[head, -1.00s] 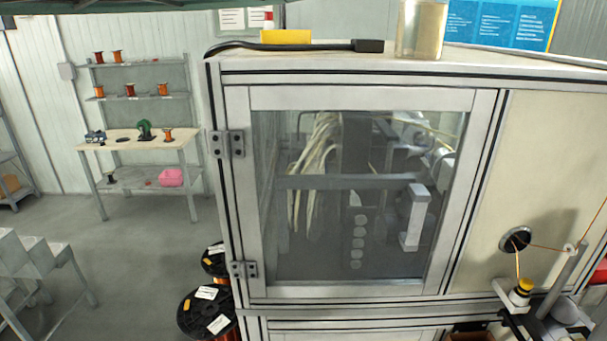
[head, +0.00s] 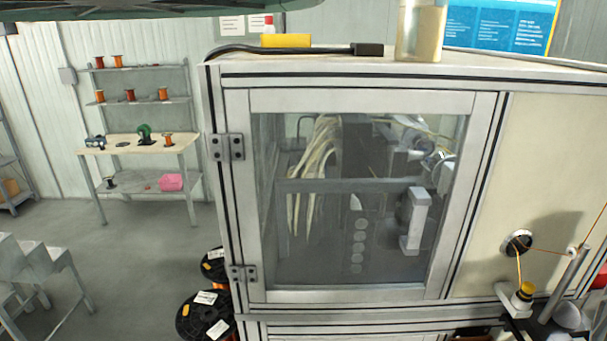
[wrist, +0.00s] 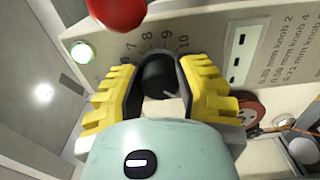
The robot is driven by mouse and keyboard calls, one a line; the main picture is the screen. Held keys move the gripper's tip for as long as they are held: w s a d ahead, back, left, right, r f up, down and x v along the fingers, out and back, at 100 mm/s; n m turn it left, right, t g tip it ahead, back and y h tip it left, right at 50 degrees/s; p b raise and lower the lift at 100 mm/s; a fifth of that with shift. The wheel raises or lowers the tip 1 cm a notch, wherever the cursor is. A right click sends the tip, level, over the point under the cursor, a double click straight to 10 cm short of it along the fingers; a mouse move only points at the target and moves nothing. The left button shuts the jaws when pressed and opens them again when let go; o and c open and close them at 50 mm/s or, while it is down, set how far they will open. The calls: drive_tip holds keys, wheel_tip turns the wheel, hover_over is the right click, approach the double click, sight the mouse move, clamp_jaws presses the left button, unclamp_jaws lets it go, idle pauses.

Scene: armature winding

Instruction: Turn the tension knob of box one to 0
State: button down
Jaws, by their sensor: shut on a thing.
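In the wrist view, a black round knob (wrist: 158,76) sits on a light grey box panel (wrist: 205,28). Printed dial numbers run around it, with 6, 7, 8, 9 and 10 readable. A short pale mark shows on the knob's lower right, but I cannot tell which number it stands for. My gripper (wrist: 155,85) has its yellow ribbed fingers on both sides of the knob and is shut on it. The 0 of the dial is not visible. My gripper is not in the head view.
A red ball-shaped part (wrist: 116,10) and a lit green button (wrist: 82,52) are close to the knob. A printed list of wire sizes and knob numbers (wrist: 285,50) is at right.

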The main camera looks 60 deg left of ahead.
drive_tip(key=shift+f, duration=0.1)
idle(0.3)
drive_tip(key=c, duration=0.5)
unclamp_jaws()
drive_tip(key=shift+s, duration=0.1)
drive_tip(key=shift+v, duration=5.9)
